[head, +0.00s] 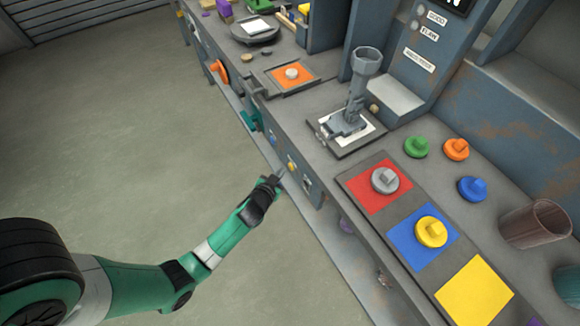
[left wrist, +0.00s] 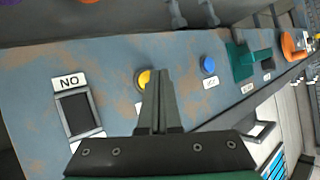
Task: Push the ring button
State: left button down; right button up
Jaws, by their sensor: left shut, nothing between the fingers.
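A yellow button (left wrist: 142,79) in a dark round collar sits on the blue-grey front panel; it also shows in the head view (head: 291,163). A blue button (left wrist: 208,65) with a small label below it is to its right. I cannot read which label names the ring button. My left gripper (head: 279,176) is shut and empty, pointing at the panel close to the yellow button. In the left wrist view its fingertips (left wrist: 159,74) cover the yellow button's right edge; I cannot tell whether they touch. My right gripper is out of view.
A dark rocker switch (left wrist: 75,112) marked NO is left of the yellow button. A green handle (left wrist: 242,60) and an orange knob (left wrist: 293,45) lie further right. The grey workbench (head: 300,120) above holds coloured squares and knobs. The floor left of it is clear.

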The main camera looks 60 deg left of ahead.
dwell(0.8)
pick_arm(q)
jog(key=shift+w, duration=0.45)
jog(key=shift+w+b, duration=0.4)
jog(key=shift+b, duration=0.1)
dwell(0.4)
jog(key=shift+s, duration=0.15)
jog(key=shift+s+p, duration=0.4)
jog(key=shift+s, duration=0.3)
